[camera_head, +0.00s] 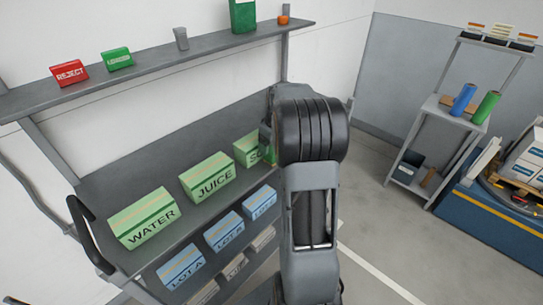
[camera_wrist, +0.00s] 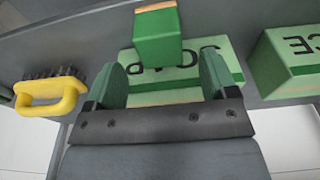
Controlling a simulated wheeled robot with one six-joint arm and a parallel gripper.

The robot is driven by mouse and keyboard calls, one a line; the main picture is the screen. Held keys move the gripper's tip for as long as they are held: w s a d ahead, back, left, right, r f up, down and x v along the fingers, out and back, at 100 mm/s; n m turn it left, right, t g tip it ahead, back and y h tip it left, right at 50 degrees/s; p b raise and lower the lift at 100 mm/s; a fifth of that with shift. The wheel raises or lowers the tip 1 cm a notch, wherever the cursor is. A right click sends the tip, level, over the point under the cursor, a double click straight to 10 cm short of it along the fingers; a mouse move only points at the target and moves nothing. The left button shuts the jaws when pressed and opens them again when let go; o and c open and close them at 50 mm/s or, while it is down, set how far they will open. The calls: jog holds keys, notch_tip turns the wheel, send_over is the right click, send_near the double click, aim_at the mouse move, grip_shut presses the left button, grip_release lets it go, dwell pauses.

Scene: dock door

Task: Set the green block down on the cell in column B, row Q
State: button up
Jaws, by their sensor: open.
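A green block (camera_wrist: 157,36) with a tan end shows at the top middle of the wrist view, in front of a light green box with upside-down lettering (camera_wrist: 225,55). I cannot tell what the block rests on. My gripper (camera_wrist: 162,80) is open, its two green-padded fingers apart, with the block beyond them and not between them. In the head view my arm hides most of the gripper and part of the lettered box (camera_head: 243,150). No grid cell marked column B, row Q can be made out in either view.
Boxes marked WATER (camera_head: 143,218) and JUICE (camera_head: 207,178) stand on the rack, with blue boxes (camera_head: 223,232) below. The upper shelf (camera_head: 150,66) holds a red REJECT sign (camera_head: 69,73) and a green sign (camera_head: 117,59). A yellow-handled brush (camera_wrist: 50,95) lies left in the wrist view.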

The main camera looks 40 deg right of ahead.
aim_at(272, 150)
jog(key=shift+w+f+p, duration=0.2)
jog(key=shift+f+p, duration=0.4)
jog(key=shift+f, duration=2.25)
jog(key=shift+c, duration=0.4)
jog(key=c, duration=1)
jog(key=shift+r, duration=0.15)
